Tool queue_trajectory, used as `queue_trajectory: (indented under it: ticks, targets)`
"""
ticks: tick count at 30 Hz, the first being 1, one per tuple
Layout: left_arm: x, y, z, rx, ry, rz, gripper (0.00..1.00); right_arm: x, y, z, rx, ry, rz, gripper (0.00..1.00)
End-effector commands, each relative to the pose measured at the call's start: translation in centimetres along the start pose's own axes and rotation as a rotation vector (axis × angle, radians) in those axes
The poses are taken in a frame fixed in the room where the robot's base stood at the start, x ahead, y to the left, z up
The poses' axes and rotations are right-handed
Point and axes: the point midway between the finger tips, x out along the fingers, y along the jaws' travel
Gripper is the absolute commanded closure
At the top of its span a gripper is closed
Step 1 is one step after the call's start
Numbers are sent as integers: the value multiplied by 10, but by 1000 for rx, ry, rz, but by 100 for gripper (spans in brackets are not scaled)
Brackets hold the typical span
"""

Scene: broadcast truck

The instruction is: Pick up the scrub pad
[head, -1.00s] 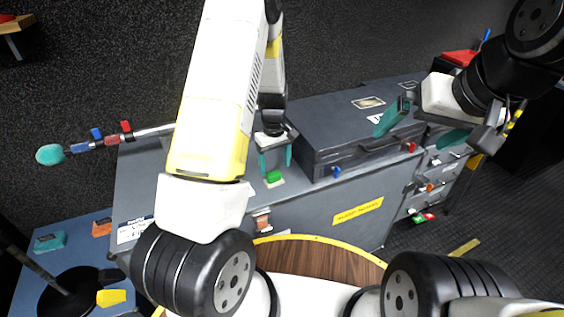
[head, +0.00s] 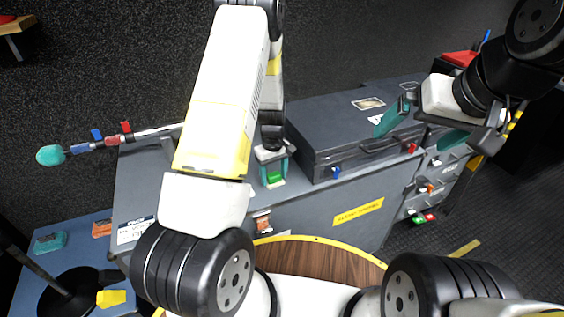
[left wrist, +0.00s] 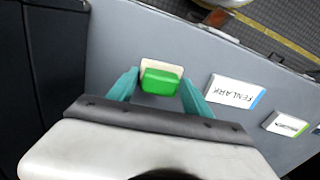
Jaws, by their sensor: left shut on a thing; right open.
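The scrub pad, a small green block on a pale cream base (head: 274,177), is on the grey cabinet top (head: 140,187), left of a dark case. It also shows in the left wrist view (left wrist: 160,82). My left gripper (head: 273,172) points down with its teal fingers on either side of the pad, shut on it. The pad looks to be at the surface; I cannot tell whether it is clear of it. My right gripper (head: 420,128) is open and empty, in front of the case's right side.
A dark case (head: 330,125) stands close to the right of my left gripper. A bar with coloured clips (head: 112,140) sticks out at the left. A blue table (head: 60,262) at lower left bears small pads. White cards, one reading FENLARK (left wrist: 235,91), lie on the cabinet.

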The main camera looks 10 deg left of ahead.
Motion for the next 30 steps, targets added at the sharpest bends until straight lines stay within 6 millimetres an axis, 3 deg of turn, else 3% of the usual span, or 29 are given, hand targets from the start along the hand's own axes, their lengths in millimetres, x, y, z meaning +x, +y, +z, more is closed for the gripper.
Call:
queue_trajectory:
  ticks: [8,17,30]
  targets:
    - [-5,0,0,0,1,1,81,0,0,0,0,0,0,0]
    - [-39,0,1,1,2,2,81,0,0,0,0,0,0,0]
    - [-46,-42,104,4,-2,-1,81,0,0,0,0,0,0,0]
